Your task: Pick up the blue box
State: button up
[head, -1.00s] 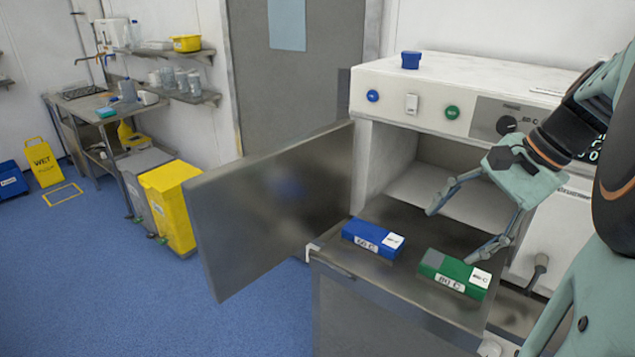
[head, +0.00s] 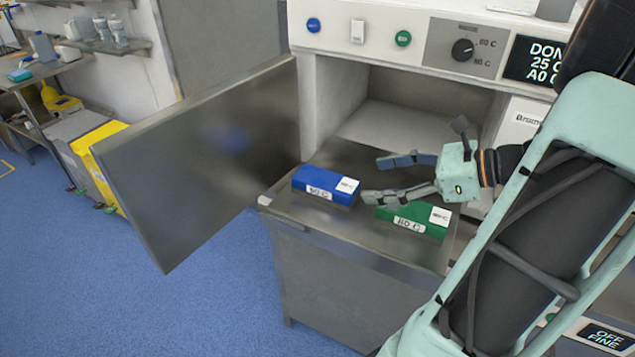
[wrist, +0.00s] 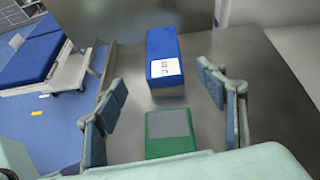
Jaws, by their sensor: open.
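The blue box (head: 325,184) lies on the metal shelf in front of the open machine chamber, with a white label on its right end. It also shows in the wrist view (wrist: 163,62), ahead of and between my fingers. My gripper (head: 372,178) is open and empty, its fingers pointing left toward the blue box, apart from it. In the wrist view the fingers (wrist: 165,100) are spread wide. The green box (head: 415,217) lies to the right of the blue box, partly hidden behind the lower finger; in the wrist view it (wrist: 170,130) lies nearer my palm.
The metal shelf (head: 345,226) has bare room around the boxes. The open metal door (head: 205,150) stands to its left. The machine's control panel (head: 465,48) is above the chamber. A yellow bin (head: 90,150) stands on the floor beyond the door.

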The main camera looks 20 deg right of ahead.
aim_at(326, 179)
jog(key=shift+w+d+m+t, duration=0.3)
jog(key=shift+m+t, duration=0.1)
jog(key=shift+m, duration=0.2)
jog(key=shift+w+a, duration=0.2)
jog(key=x, duration=0.4)
jog(key=shift+w+a+f, duration=0.15)
jog(key=shift+w+a, duration=0.05)
jog(key=shift+w, duration=0.05)
jog(key=x, duration=0.4)
jog(key=shift+a+f+b, duration=0.2)
jog(key=shift+a+b, duration=0.2)
jog(key=shift+a, duration=0.1)
jog(key=shift+w+a+f, duration=0.15)
jog(key=shift+w+a, duration=0.05)
jog(key=shift+w, duration=0.15)
jog(key=c, duration=1.5)
